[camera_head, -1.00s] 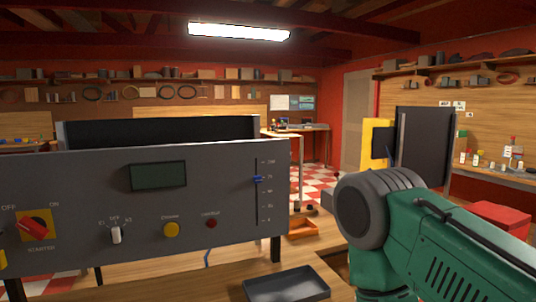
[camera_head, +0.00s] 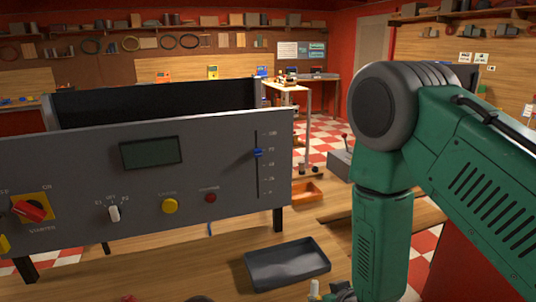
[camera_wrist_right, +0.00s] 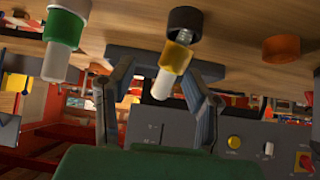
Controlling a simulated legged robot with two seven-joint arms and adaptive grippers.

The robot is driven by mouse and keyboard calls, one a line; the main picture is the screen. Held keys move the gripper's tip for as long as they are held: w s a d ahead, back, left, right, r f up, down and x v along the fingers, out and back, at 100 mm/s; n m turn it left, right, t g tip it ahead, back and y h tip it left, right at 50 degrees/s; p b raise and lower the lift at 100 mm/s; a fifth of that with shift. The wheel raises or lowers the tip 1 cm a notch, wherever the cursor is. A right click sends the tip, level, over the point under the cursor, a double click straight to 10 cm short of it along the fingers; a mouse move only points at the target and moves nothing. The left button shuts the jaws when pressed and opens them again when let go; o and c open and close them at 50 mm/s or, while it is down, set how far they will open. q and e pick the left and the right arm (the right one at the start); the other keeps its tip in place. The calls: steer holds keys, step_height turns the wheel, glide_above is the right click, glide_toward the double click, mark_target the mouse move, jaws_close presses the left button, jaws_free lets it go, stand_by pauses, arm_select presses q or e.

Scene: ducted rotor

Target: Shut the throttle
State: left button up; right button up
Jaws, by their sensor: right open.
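The throttle looks to be the vertical slider with a blue knob (camera_head: 258,153) at the right end of the grey control panel (camera_head: 90,165). Its knob sits in the upper part of the scale, close to the second mark from the top. My right gripper (camera_wrist_right: 160,78) shows in the wrist view with its two fingers spread apart. A yellow and white cylindrical thing (camera_wrist_right: 172,65) appears between the fingers; I cannot tell its distance. In the head view my right forearm hangs down right of the panel, and its gripper is mostly cut off at the bottom edge. My left gripper is not in view.
A dark tray (camera_head: 287,265) lies on the wooden table before the panel. The panel also carries a red starter switch (camera_head: 30,211), a small white switch (camera_head: 113,213), a yellow button (camera_head: 169,206) and a red one (camera_head: 210,198).

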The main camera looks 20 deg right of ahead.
steer(key=w+a+r+t, duration=0.3)
steer(key=w+r, duration=0.4)
steer(key=t, duration=0.6)
glide_toward(257, 154)
steer(key=s, duration=0.4)
steer(key=shift+n+y, duration=0.3)
steer(key=shift+n, duration=0.1)
steer(key=w, duration=0.4)
steer(key=w+p, duration=0.1)
steer(key=w, duration=0.3)
steer(key=w+a+p, duration=0.1)
steer(key=w, duration=0.3)
steer(key=shift+r, duration=0.2)
steer(key=shift+w+d+p, duration=0.3)
steer(key=shift+w+d, duration=0.35)
steer(key=shift+d, duration=0.4)
steer(key=shift+w+d+f, duration=0.2)
steer(key=shift+d+f, duration=0.1)
steer(key=shift+d, duration=0.1)
steer(key=shift+s+a+r, duration=0.1)
steer(key=shift+a+r, duration=0.1)
steer(key=shift+a, duration=0.55)
jaws_close()
steer(key=shift+a, duration=0.2)
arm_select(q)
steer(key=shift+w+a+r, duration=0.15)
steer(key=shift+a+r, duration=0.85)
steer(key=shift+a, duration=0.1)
